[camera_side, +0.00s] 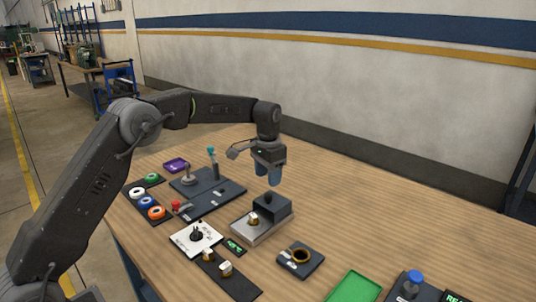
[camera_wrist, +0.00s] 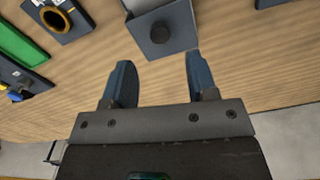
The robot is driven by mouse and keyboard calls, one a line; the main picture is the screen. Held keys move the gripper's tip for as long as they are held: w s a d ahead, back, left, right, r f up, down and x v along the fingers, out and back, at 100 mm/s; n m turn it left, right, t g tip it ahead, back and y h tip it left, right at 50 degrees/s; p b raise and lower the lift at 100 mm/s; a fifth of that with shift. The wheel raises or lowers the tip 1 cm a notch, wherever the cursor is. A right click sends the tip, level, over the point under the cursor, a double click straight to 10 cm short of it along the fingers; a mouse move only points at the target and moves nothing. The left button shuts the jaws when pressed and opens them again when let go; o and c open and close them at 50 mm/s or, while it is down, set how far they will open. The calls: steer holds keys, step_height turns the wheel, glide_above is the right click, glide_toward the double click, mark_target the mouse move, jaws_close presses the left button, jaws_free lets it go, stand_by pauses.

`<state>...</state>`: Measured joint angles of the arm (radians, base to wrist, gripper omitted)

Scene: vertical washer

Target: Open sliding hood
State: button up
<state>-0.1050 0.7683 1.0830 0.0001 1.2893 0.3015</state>
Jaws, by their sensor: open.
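The sliding hood (camera_side: 275,210) is a dark grey box on the back right part of a light grey base (camera_side: 249,232). A small brass-coloured piece (camera_side: 253,219) shows on the base in front of the hood. In the wrist view the hood (camera_wrist: 165,42) is at the top centre, with a round dark knob (camera_wrist: 159,33) on it. My gripper (camera_side: 269,183) hangs fingers down above and slightly behind the hood, apart from it. Its blue fingers, seen in the wrist view (camera_wrist: 158,62), are spread with nothing between them.
A dark board with a lever (camera_side: 213,164) stands to the left, beside several coloured rings (camera_side: 151,196). A white plate with a black knob (camera_side: 196,236) is in front. A dark block with a brass ring (camera_side: 301,256) and a green tray (camera_side: 354,287) lie right. The table behind is bare.

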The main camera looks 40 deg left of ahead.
step_height(320, 180, up, 7)
steer(key=shift+r, duration=0.2)
stand_by(0.3)
steer(key=s+d+r+t, duration=0.1)
steer(key=s+r, duration=0.2)
steer(key=s, duration=0.3)
steer(key=s+d+r+n+t, duration=0.1)
steer(key=s+d+r, duration=0.15)
steer(key=s, duration=0.35)
steer(key=s+d+r+t, duration=0.1)
steer(key=s+r, duration=0.3)
steer(key=s, duration=0.3)
steer(key=s+d+f+n+t, duration=0.1)
steer(key=s+f, duration=0.6)
steer(key=s, duration=0.9)
steer(key=shift+s+d+f+t, duration=0.2)
steer(key=shift+s+t, duration=0.15)
steer(key=shift+t, duration=0.45)
